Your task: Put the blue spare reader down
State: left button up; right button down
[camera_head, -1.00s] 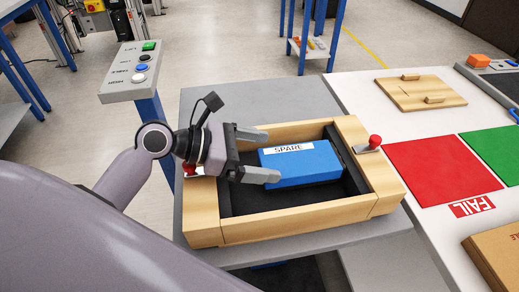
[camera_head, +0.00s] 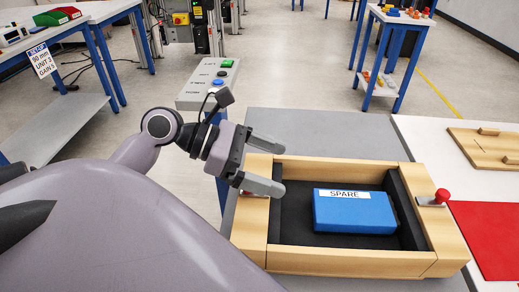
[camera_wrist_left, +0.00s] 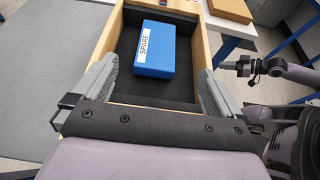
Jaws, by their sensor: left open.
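The blue spare reader (camera_head: 355,212), a flat blue block with a white SPARE label, lies on the black floor of a wooden-framed tray (camera_head: 345,262). It also shows in the left wrist view (camera_wrist_left: 165,50), ahead of the fingers. My left gripper (camera_head: 281,168) is open and empty. Its fingers are over the tray's left side, apart from the reader. My right gripper (camera_wrist_left: 243,67) seems to show small at the right of the left wrist view; its jaws are unclear.
A red knob (camera_head: 441,196) stands on the tray's right rim. A button box (camera_head: 210,84) on a post is behind the left gripper. To the right, a white table holds a red mat (camera_head: 492,235) and a wooden board (camera_head: 485,146). The grey tabletop behind the tray is clear.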

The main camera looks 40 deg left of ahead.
pick_arm(q)
jog(key=shift+v, duration=1)
